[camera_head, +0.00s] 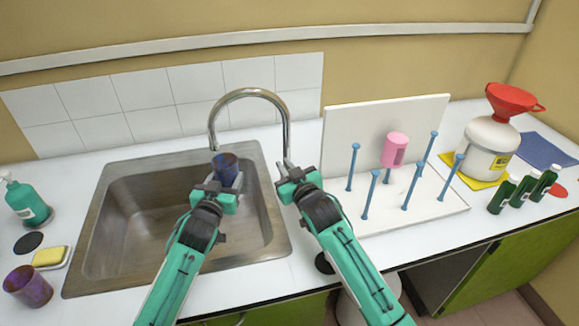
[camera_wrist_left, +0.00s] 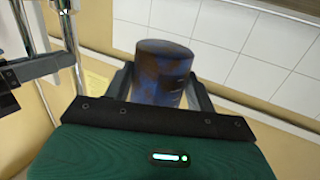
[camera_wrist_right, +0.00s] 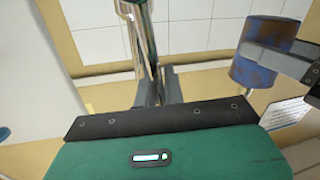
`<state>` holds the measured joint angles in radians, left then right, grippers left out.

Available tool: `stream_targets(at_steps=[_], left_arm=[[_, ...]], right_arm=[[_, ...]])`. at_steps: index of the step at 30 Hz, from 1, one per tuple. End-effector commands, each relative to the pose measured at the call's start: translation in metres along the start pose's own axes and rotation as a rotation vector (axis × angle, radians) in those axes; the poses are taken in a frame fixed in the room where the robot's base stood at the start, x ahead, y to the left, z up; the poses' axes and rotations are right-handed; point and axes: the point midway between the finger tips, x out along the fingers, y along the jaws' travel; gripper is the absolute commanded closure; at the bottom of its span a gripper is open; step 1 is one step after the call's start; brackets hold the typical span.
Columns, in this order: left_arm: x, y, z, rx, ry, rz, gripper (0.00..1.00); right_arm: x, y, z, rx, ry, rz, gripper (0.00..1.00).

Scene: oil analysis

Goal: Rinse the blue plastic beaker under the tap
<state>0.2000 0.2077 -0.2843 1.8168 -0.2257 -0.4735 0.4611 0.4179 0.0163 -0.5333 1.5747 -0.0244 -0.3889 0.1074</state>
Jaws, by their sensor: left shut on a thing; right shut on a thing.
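The blue plastic beaker (camera_head: 226,166), with brownish stains, is held in my left gripper (camera_head: 217,188) above the sink. It is just below the outlet end of the curved chrome tap (camera_head: 250,92). In the left wrist view the beaker (camera_wrist_left: 163,72) sits between both fingers. It also shows at the right of the right wrist view (camera_wrist_right: 262,50). My right gripper (camera_head: 297,182) is shut at the foot of the tap, where its fingers close around a part of the tap (camera_wrist_right: 147,50); the exact part is mostly hidden. I cannot make out running water.
The steel sink (camera_head: 110,235) is empty. A purple stained beaker (camera_head: 28,287), a sponge (camera_head: 49,257) and a soap bottle (camera_head: 27,203) stand left. Right are the pegged drying rack (camera_head: 385,215) with a pink beaker (camera_head: 395,150), a white jug (camera_head: 487,148) with red funnel, and green bottles (camera_head: 523,190).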

Motion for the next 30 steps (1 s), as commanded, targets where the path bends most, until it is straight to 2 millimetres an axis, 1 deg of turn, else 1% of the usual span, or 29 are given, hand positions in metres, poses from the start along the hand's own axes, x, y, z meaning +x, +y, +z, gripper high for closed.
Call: stream_targets(at_steps=[7, 8, 9, 10, 11, 19, 22, 26, 30], left_arm=[[0.000, 0.000, 0.000, 0.000, 0.000, 0.000, 0.66], [0.000, 0.000, 0.000, 0.000, 0.000, 0.000, 0.66], [0.000, 0.000, 0.000, 0.000, 0.000, 0.000, 0.66], [0.000, 0.000, 0.000, 0.000, 0.000, 0.000, 0.66], [0.000, 0.000, 0.000, 0.000, 0.000, 0.000, 0.66], [0.000, 0.000, 0.000, 0.000, 0.000, 0.000, 0.66], [0.000, 0.000, 0.000, 0.000, 0.000, 0.000, 0.66], [0.000, 0.000, 0.000, 0.000, 0.000, 0.000, 0.66], [0.000, 0.000, 0.000, 0.000, 0.000, 0.000, 0.66]], right_arm=[[0.000, -0.001, 0.001, -0.007, -0.002, 0.000, 1.00], [0.000, -0.001, 0.001, -0.007, -0.002, 0.000, 0.84], [0.000, -0.001, 0.001, -0.007, -0.002, 0.000, 0.76], [0.000, -0.001, 0.001, -0.007, -0.002, 0.000, 0.70], [0.000, -0.001, 0.000, -0.007, -0.002, 0.000, 0.68], [-0.001, -0.001, 0.000, -0.006, -0.002, 0.000, 0.68], [-0.005, 0.000, 0.001, -0.006, -0.001, 0.000, 0.68], [-0.019, 0.000, 0.001, -0.006, -0.002, 0.000, 0.68], [-0.044, 0.000, 0.002, -0.006, -0.003, 0.000, 0.68]])
